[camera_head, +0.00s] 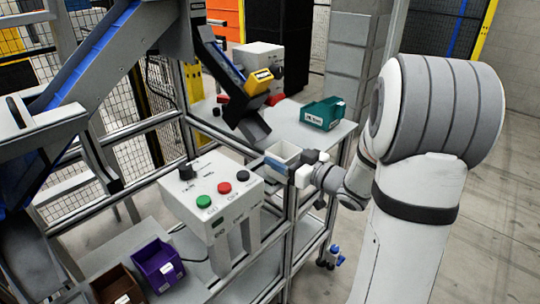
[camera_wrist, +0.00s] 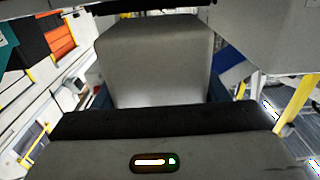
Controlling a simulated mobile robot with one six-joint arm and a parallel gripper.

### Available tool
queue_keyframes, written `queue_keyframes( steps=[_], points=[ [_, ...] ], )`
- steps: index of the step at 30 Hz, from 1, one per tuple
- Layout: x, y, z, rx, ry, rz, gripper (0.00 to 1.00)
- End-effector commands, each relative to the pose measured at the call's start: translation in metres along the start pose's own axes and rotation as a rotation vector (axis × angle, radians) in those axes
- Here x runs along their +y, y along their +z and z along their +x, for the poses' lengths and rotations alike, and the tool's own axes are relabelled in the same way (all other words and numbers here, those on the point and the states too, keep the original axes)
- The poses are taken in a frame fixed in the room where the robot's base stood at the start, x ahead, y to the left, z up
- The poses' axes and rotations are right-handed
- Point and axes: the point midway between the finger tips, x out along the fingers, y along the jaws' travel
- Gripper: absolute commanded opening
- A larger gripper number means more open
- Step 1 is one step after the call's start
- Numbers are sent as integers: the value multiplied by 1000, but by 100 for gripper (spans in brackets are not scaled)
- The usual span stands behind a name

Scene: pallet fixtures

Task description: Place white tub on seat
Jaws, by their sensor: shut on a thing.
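The tub looks upright, beside the frame post at the end of the table. Whether its base touches anything is unclear. In the wrist view a large pale grey surface, probably the tub (camera_wrist: 150,65), fills the middle in front of my gripper's dark body. I cannot make out the seat for certain.
A teal bin (camera_head: 323,114) stands on the grey table (camera_head: 343,134) behind. Purple (camera_head: 158,263) and brown (camera_head: 117,287) bins sit front left.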

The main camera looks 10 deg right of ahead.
Motion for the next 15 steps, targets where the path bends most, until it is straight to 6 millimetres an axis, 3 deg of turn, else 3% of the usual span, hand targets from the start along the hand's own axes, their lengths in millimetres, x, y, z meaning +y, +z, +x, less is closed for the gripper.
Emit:
queue_keyframes(
  steps=[5,10,15],
  points=[
    [-1,0,14,1,-3,-1,44],
    [-2,0,43,1,-6,-1,44],
    [-1,15,43,0,0,0,40]
  ],
)
